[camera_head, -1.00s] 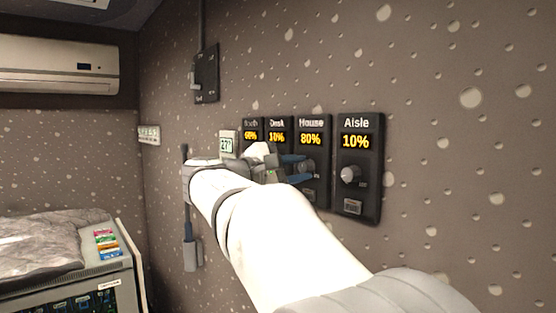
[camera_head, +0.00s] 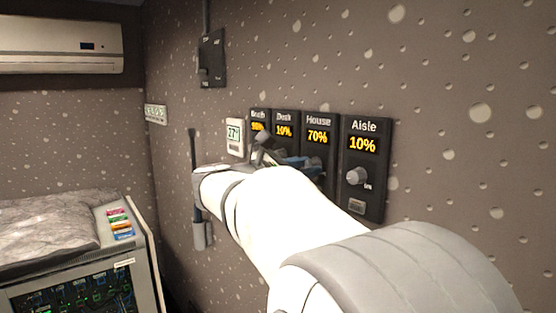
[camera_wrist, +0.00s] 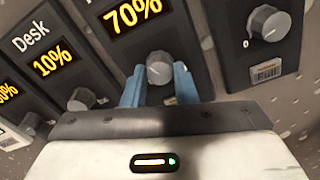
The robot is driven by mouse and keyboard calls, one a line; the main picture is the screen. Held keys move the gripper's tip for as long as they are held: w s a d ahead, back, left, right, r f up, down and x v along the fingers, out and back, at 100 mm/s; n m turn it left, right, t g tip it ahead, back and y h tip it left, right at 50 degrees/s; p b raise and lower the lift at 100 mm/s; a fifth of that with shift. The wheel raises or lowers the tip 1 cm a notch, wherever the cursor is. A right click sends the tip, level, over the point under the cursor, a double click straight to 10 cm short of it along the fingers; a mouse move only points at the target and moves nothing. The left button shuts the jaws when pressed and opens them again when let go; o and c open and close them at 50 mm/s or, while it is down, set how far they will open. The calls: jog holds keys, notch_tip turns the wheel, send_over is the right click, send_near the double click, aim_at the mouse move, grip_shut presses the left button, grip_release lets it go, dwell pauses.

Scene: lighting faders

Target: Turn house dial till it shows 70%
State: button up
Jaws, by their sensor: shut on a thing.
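The House panel (camera_head: 317,137) is on the wall between the Desk and Aisle panels, and its display reads 70%. In the wrist view the House dial (camera_wrist: 159,68) is a grey knob between the blue fingers of my gripper (camera_wrist: 160,84). My gripper is shut on the knob, with a finger on each side. In the head view my gripper (camera_head: 297,162) is at the House panel, and my arm hides the dial there.
The Aisle panel (camera_head: 365,180) at right reads 10%, with its knob free. The Desk panel (camera_head: 284,130) at left reads 10%. A Booth panel (camera_head: 259,124) and a small thermostat (camera_head: 235,137) are farther left. A console (camera_head: 80,270) stands lower left.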

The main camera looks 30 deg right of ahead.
jog(key=shift+f+n, duration=0.2)
jog(key=shift+n, duration=0.1)
jog(key=o, duration=0.8)
jog(key=shift+a, duration=0.2)
jog(key=shift+o, duration=0.9)
jog(key=shift+d+r, duration=0.1)
jog(key=shift+r, duration=0.05)
jog(key=a+b, duration=0.1)
jog(key=a, duration=0.7)
jog(key=shift+s, duration=0.3)
